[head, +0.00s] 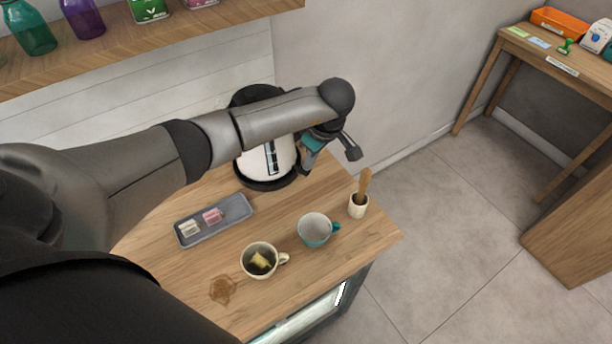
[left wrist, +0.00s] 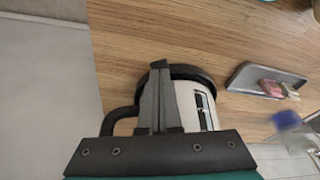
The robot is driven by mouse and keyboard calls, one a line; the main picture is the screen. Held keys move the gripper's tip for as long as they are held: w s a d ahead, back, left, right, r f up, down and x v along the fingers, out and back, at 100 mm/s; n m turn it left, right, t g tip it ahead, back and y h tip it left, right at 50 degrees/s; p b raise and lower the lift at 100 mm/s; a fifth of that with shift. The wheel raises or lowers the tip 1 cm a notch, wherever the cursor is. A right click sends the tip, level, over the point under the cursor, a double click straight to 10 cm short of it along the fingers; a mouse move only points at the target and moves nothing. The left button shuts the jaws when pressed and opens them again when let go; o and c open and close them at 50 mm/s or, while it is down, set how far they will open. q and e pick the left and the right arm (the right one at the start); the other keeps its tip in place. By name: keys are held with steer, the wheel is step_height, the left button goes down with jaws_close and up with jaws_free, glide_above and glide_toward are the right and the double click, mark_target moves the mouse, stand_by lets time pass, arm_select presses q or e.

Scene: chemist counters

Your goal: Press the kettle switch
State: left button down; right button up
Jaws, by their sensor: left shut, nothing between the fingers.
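The kettle (head: 262,167) is white with a black lid, a dark window strip and a black base; it stands upright at the back of the wooden counter. In the left wrist view the kettle (left wrist: 188,106) shows its black handle at left and its base rim at top. My left gripper (head: 303,170) is at the kettle's right side in the head view, pointing down. In the wrist view the closed fingers (left wrist: 159,68) overlap the kettle's handle side, with tips near the base. Nothing is between them. I cannot make out the switch, or whether the fingers touch the kettle.
On the counter (head: 310,268) are a grey tray (head: 240,212) with small pink and white pieces, a cream cup (head: 248,272) with a tea bag, a teal cup (head: 312,232), a small pot (head: 357,211) with a wooden utensil, and a brown spill (head: 222,290). A shelf hangs above.

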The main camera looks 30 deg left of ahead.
mark_target(309, 173)
arm_select(q)
steer(key=shift+a+f, duration=0.15)
steer(key=shift+f, duration=0.5)
steer(key=shift+f+b, duration=0.1)
steer(key=shift+b, duration=0.25)
steer(key=shift+f+b, duration=0.75)
steer(key=shift+f, duration=0.05)
steer(key=shift+r, duration=0.1)
steer(key=shift+d+r+p, duration=0.25)
steer(key=shift+d+p, duration=0.15)
steer(key=shift+d, duration=0.05)
steer(key=shift+s+d+r+p, duration=0.15)
steer(key=shift+d+p, duration=0.05)
steer(key=shift+d, duration=0.35)
steer(key=shift+s+d+r+p, duration=0.15)
steer(key=shift+d, duration=0.35)
steer(key=v, duration=1.5)
